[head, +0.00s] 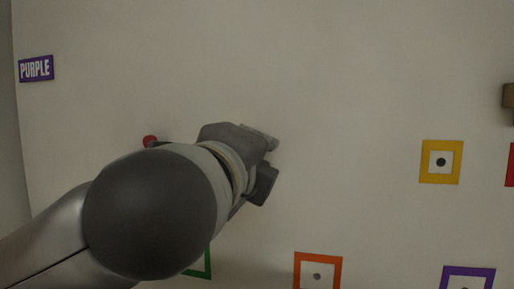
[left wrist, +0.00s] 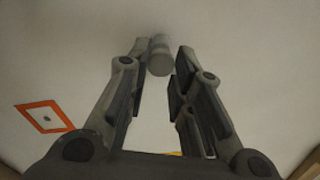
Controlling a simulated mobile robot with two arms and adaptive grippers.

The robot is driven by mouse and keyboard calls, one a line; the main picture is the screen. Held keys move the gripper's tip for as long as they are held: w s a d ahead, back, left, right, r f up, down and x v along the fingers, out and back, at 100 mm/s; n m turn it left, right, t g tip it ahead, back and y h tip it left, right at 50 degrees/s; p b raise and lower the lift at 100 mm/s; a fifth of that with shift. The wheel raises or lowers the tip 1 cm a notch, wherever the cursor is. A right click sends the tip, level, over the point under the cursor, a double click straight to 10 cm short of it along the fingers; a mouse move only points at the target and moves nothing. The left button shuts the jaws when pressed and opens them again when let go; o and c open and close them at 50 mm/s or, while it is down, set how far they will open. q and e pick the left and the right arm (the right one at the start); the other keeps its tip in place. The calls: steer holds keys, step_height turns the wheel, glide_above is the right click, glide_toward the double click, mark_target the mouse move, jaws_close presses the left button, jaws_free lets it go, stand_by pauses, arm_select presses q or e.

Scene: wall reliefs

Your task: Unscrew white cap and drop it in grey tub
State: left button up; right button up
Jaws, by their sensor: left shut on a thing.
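My left gripper (head: 270,160) reaches to the pale wall in the head view, mostly hidden behind its own arm. In the left wrist view, the fingers of my left gripper (left wrist: 163,50) stand on either side of a short pale grey-white cylinder, the white cap (left wrist: 159,58), and are shut on it. The cap sticks out from the wall at the fingertips. In the head view it is hidden behind the gripper. The grey tub shows in neither view. My right gripper is not in view.
The wall bears a PURPLE sign (head: 36,68), a red knob (head: 150,141) close to my left arm, and yellow (head: 441,147), orange (head: 318,257), purple (head: 468,270) and green (head: 208,262) square frames. A brown block (head: 508,97) is at the right edge.

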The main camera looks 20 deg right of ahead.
arm_select(q)
steer(key=shift+s+a, duration=0.15)
steer(key=shift+s, duration=0.1)
stand_by(0.4)
steer(key=shift+b+v, duration=0.4)
steer(key=shift+v, duration=1.4)
steer(key=shift+s+a, duration=0.1)
steer(key=shift+v, duration=0.85)
